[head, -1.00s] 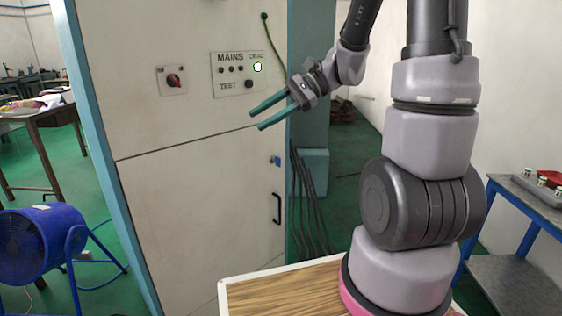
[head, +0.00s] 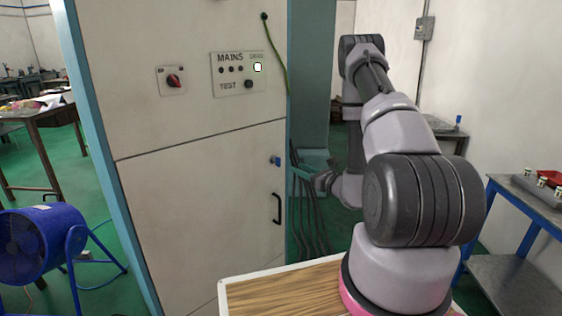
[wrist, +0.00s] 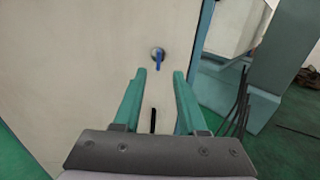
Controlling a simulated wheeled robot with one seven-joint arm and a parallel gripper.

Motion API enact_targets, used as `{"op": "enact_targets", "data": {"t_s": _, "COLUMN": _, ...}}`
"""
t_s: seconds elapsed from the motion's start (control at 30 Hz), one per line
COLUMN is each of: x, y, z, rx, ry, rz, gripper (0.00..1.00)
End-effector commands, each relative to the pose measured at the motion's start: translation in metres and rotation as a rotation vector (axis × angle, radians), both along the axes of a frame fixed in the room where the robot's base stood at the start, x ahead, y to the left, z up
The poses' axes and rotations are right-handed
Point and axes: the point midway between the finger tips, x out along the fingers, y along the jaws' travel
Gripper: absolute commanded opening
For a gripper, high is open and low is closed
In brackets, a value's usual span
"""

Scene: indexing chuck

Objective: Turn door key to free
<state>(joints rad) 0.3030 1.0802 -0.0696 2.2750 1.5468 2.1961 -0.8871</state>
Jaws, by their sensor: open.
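The blue door key (head: 277,161) sits in its round lock at the right edge of the pale cabinet door (head: 200,200). In the wrist view the key (wrist: 159,63) points straight down from the grey lock disc (wrist: 157,53). My gripper (wrist: 159,72) is open, its two teal fingers pointing towards the door, with the key ahead of and between the fingertips in the picture. The fingers look apart from the key; the remaining distance is hard to judge. In the head view my gripper (head: 298,169) is small and just right of the key.
A black door handle (head: 277,208) is below the lock. Above are the MAINS panel (head: 238,74) and a red rotary switch (head: 173,80). Dark cables (head: 308,225) hang beside the cabinet. A blue fan (head: 40,245) stands at left, a blue-framed cart (head: 520,200) at right.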

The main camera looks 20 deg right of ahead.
Motion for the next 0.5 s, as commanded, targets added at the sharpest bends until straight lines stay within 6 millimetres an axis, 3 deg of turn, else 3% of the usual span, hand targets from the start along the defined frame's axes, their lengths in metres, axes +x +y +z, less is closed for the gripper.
{"op": "enact_targets", "data": {"t_s": 0.5, "x": 0.076, "y": 0.040, "z": 0.001, "rx": 0.000, "ry": -0.003, "rz": 0.005, "gripper": 0.41}}
